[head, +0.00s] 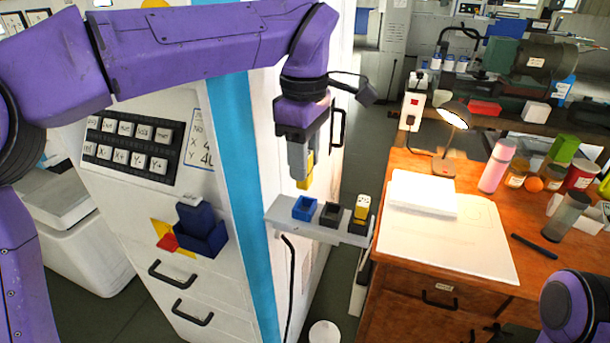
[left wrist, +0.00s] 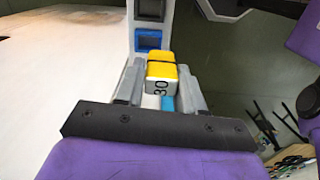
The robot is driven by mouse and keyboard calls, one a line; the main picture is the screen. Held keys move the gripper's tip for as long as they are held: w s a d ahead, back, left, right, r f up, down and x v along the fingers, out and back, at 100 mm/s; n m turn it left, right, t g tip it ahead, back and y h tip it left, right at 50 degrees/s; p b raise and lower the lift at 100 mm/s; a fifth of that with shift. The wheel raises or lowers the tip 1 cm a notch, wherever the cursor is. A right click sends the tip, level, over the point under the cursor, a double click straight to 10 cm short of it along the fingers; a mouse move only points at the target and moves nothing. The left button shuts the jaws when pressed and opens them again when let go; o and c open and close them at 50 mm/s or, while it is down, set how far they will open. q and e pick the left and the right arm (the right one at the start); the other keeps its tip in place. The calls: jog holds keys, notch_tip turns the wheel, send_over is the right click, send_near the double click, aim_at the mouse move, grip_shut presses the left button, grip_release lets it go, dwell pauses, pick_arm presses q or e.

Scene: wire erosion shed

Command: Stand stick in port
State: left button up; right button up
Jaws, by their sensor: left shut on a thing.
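My left gripper (head: 301,168) is shut on a yellow stick (head: 307,172), held above and slightly left of a narrow grey shelf. In the left wrist view the stick (left wrist: 161,72) shows a white end marked 30 and a dark band, between the fingers of the gripper (left wrist: 161,88). The shelf (head: 281,213) has a blue port (head: 305,208) and a black port (head: 331,214), both looking empty. At its right end another yellow piece (head: 362,206) stands upright. The held stick is apart from the ports. My right gripper is out of view.
A white machine cabinet (head: 195,250) with a keypad (head: 128,142) and a blue holder (head: 202,232) is at the left. A wooden desk (head: 400,285) at right bears papers, a lamp (head: 453,115) and several bottles and jars. A black cable hangs below the shelf.

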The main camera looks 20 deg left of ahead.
pick_arm(q)
jog(key=f, duration=0.2)
jog(key=w+f, duration=0.1)
jog(key=f, duration=0.1)
jog(key=w+f, duration=0.1)
jog(key=f, duration=0.1)
jog(key=shift+w+a, duration=0.15)
jog(key=shift+a, duration=0.2)
jog(key=shift+f, duration=0.15)
jog(key=shift+f, duration=0.4)
jog(key=o, duration=1)
jog(key=shift+r, duration=0.1)
notch_tip(320, 180, up, 13)
jog(key=shift+r+p, duration=0.1)
jog(key=shift+p, duration=0.95)
